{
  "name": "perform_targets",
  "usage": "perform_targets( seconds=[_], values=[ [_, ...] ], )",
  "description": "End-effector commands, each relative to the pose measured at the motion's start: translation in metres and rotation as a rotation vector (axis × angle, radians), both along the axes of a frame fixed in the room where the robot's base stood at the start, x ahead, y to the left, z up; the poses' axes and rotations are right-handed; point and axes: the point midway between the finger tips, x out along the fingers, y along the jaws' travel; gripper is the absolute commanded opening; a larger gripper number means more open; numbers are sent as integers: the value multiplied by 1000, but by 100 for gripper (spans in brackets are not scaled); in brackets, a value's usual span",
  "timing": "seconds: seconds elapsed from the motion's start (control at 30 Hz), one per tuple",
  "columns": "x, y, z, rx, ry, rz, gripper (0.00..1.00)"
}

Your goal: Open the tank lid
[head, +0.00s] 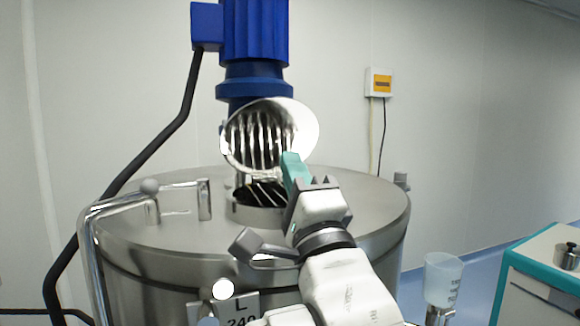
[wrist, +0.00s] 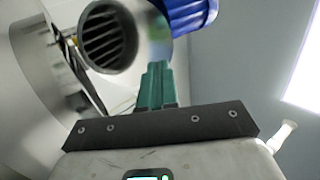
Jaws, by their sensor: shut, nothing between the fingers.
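The steel tank (head: 160,240) stands in front of me in the head view. Its round shiny lid (head: 303,122) is tilted up, showing a reflective inner face with dark slats. Below it is the tank's round opening (head: 245,211) with a grid across it. My gripper (head: 291,158) has teal fingers, shut and empty, at the lower right edge of the raised lid. In the wrist view the shut fingers (wrist: 155,70) point toward the lid (wrist: 112,38). I cannot tell whether the fingertips touch the lid.
A blue motor (head: 254,45) rises behind the lid. A bent steel pipe (head: 100,225) and a dark cable (head: 150,150) are at the left. A clear beaker (head: 442,278) and a teal-edged cabinet (head: 530,255) are at the right. The wall behind carries a small yellow box (head: 379,82).

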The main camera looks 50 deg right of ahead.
Motion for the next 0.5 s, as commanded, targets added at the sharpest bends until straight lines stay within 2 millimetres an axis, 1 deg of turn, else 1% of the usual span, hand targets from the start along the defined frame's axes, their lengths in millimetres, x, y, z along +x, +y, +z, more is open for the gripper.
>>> perform_targets(
  seconds=[0.07, 0.1, 0.2, 0.5],
  values=[
    [6, -4, 5, 5, -3, 4, 0],
    [13, -9, 15, 3, 0, 0, 0],
    [26, -19, 26, 2, 1, -3, 0],
    [64, -44, 57, 1, 2, -1, 0]
  ],
)
